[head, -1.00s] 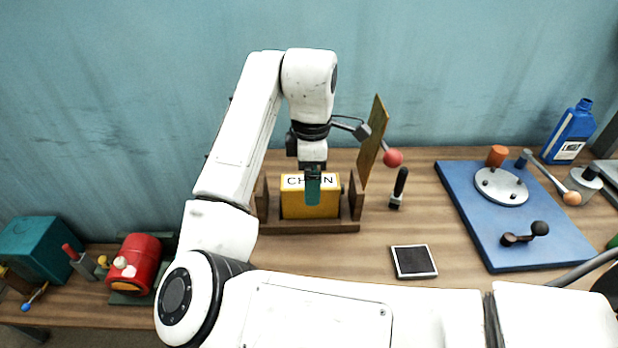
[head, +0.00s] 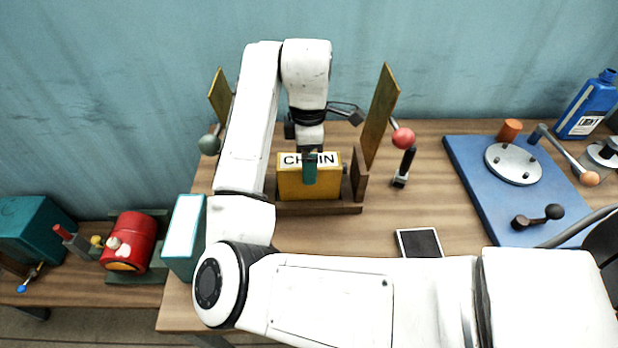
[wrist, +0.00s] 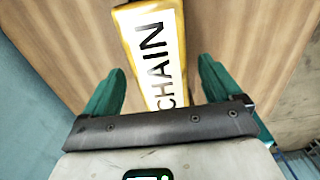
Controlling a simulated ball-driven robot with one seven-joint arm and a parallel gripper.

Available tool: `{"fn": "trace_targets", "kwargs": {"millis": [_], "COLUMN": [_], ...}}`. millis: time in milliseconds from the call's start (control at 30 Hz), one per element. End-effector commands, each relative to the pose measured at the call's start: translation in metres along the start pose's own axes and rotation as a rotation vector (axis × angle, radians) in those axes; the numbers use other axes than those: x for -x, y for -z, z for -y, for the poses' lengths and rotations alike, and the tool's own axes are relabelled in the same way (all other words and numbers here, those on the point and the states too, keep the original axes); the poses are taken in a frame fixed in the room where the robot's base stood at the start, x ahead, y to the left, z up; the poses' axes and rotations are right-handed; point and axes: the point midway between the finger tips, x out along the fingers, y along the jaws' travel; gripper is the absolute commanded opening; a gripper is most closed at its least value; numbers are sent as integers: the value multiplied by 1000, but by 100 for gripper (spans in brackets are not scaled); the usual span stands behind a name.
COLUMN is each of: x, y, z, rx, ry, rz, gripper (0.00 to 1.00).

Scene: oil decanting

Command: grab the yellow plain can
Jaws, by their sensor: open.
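A yellow can (head: 330,183) with a white label reading "CHAIN" stands in a wooden cradle (head: 310,209) on the table. It is the only yellow can I see, and its face is not plain. My gripper (head: 309,172) is over it from above, its teal fingers partly covering the can's front in the head view. In the wrist view my gripper (wrist: 158,88) is open, with one teal finger on each side of the can (wrist: 130,22). Gaps show between fingers and can. The can's lower part is hidden by the cradle.
A tilted board with a red ball (head: 403,138) stands right of the cradle, another with a grey ball (head: 209,145) left. A black-handled tool (head: 405,166), a dark pad (head: 419,243) and a blue plate (head: 500,205) lie right. A teal-and-white box (head: 185,235) stands left.

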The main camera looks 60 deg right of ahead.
Motion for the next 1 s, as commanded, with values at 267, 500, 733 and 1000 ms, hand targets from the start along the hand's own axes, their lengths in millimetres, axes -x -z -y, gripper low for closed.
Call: {"fn": "trace_targets", "kwargs": {"millis": [267, 500, 733, 1000], "x": [-38, -42, -42, -42], "y": [-1, -1, -1, -1], "z": [0, 0, 0, 0], "rx": [0, 0, -1, -1], "ry": [2, 1, 1, 1], "rz": [1, 1, 1, 1], "gripper": [92, 92, 71, 46]}}
